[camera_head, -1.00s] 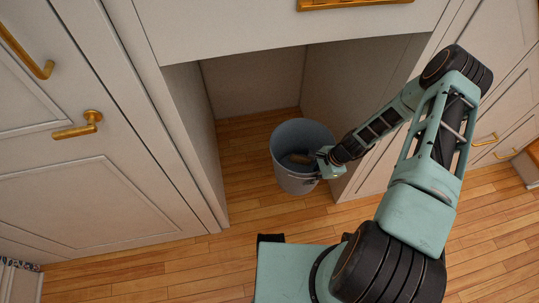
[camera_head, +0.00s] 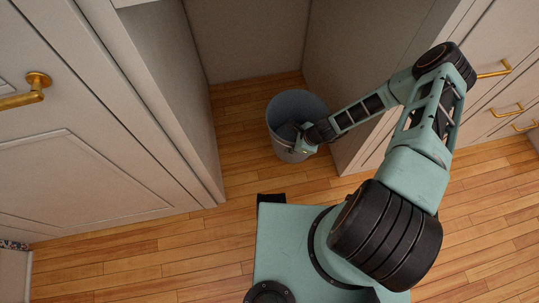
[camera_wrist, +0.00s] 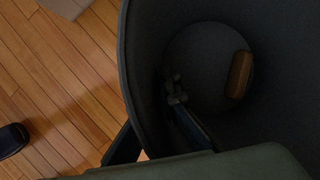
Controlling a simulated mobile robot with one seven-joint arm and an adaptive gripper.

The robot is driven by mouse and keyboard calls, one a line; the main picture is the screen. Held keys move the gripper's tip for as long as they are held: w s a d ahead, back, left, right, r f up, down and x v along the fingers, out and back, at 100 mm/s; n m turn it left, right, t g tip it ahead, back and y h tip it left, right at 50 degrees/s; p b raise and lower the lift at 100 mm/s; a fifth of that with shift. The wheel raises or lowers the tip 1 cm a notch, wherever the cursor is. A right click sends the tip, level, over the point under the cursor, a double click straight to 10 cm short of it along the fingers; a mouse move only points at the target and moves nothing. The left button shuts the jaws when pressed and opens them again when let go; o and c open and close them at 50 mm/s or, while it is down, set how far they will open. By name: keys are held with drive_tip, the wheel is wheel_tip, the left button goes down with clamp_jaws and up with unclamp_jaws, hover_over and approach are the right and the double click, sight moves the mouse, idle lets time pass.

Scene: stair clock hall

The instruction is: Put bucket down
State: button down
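A grey bucket (camera_head: 283,147) is upright at the mouth of a recess under the cabinet in the head view. Its base looks at or close to the wood floor; I cannot tell whether it touches. My gripper (camera_head: 302,140) is at its near right rim, one finger outside and one inside, shut on the wall. In the wrist view the bucket's dark inside (camera_wrist: 285,60) fills the right side. A brown oblong object (camera_wrist: 239,74) lies inside at the bottom. The gripper's black outer finger (camera_wrist: 125,148) shows beside the wall. The contact itself is partly hidden.
White cabinet panels (camera_head: 165,75) border the recess on the left and right. The recess floor (camera_head: 245,105) behind and left of the bucket is clear. A door with a brass handle (camera_head: 30,93) is at left, and drawers with brass handles (camera_head: 494,70) are at right.

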drive_tip(key=a+f+b, duration=0.4)
drive_tip(key=a+f, duration=0.4)
drive_tip(key=f, duration=0.2)
drive_tip(key=shift+w+f+b, duration=0.15)
drive_tip(key=shift+b, duration=0.15)
drive_tip(key=shift+f, duration=0.2)
drive_tip(key=c, duration=2.2)
unclamp_jaws()
drive_tip(key=shift+o, duration=0.2)
drive_tip(key=shift+r, duration=0.1)
drive_tip(key=p+v, duration=0.4)
drive_tip(key=v, duration=0.8)
drive_tip(key=shift+r, duration=0.15)
